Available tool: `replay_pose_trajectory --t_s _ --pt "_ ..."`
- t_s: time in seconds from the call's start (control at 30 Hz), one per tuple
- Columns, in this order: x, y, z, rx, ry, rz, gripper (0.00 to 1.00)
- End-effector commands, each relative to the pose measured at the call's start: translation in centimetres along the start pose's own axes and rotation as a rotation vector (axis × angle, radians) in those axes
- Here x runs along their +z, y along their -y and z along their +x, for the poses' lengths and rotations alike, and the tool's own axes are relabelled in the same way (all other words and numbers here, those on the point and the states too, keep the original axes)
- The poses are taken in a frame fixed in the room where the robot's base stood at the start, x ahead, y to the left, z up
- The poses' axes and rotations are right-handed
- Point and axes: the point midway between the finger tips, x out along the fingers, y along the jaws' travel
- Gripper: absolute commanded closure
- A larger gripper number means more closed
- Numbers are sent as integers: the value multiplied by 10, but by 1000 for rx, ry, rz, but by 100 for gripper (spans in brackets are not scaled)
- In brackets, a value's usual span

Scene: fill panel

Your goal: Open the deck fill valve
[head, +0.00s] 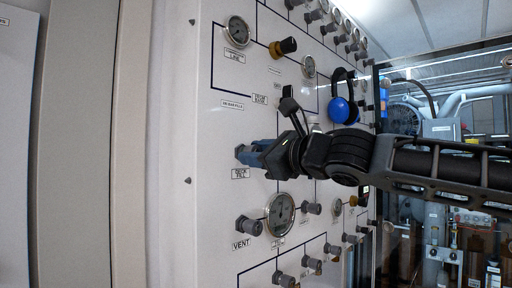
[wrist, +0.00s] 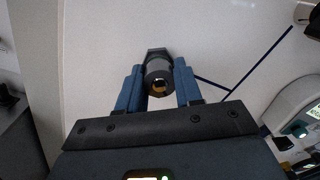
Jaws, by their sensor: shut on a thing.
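The deck fill valve is a grey knob (head: 243,152) on the white panel, just above its "DECK FILL" label (head: 240,173). In the wrist view the knob (wrist: 157,74) sits between the two blue fingers. My gripper (head: 254,152) has come in from the right and is shut on the knob, one finger on each side (wrist: 158,88). The fingers and gripper body hide part of the knob in the head view. I cannot tell from the picture how far the knob is turned.
The white panel (head: 215,210) carries several other knobs and gauges. A vent knob (head: 249,226) and a round gauge (head: 280,214) are below my gripper. Blue ear defenders (head: 340,110) hang above my arm. A yellow-collared black knob (head: 283,47) is higher up.

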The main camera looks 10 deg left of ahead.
Motion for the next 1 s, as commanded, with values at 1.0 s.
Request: replay_pose_trajectory --t_s 1.0 --pt "-2 -4 0 8 11 -225 63"
